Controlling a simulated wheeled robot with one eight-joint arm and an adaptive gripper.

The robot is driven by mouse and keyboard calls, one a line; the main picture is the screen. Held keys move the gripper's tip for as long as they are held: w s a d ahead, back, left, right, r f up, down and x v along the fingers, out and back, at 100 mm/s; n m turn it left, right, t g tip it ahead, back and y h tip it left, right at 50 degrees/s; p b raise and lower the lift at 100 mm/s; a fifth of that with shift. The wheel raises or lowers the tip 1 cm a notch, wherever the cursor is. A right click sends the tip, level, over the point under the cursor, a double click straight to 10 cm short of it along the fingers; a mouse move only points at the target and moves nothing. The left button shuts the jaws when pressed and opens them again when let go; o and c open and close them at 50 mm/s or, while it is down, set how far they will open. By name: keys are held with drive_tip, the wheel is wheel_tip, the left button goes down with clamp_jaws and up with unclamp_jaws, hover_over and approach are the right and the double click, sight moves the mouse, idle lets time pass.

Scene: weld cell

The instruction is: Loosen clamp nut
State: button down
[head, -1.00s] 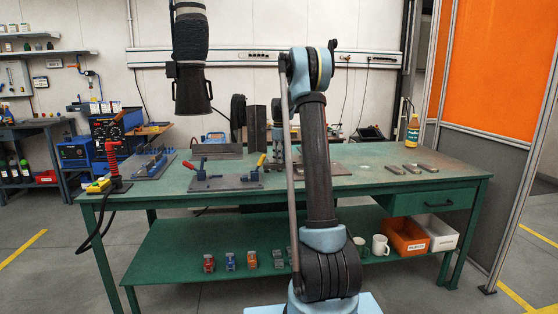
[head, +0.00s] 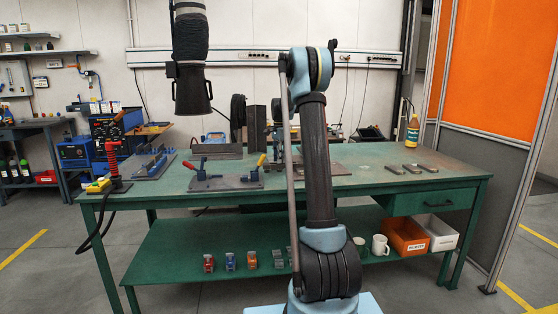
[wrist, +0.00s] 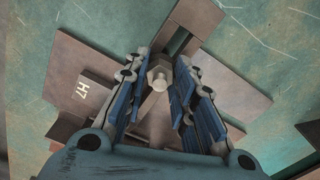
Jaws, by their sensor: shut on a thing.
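In the wrist view, a grey hex clamp nut (wrist: 159,80) on a stud sits between the fingertips of my gripper (wrist: 161,74). The blue-padded fingers stand on either side of it, and my gripper is shut on it. The nut is over a brown clamp fixture with a bar (wrist: 187,28) and a plate marked H7 (wrist: 80,96). In the head view, my own arm hides most of the gripper and the nut. Part of the fixture plate (head: 338,169) shows on the green bench.
An orange screen (head: 500,65) stands at the right.

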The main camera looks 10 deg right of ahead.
drive_tip(key=n, duration=0.4)
drive_tip(key=shift+w+n, duration=0.15)
drive_tip(key=shift+n, duration=0.15)
drive_tip(key=n, duration=0.4)
drive_tip(key=shift+n, duration=0.3)
drive_tip(key=n, duration=0.4)
drive_tip(key=shift+n, duration=0.3)
drive_tip(key=n, duration=2.2)
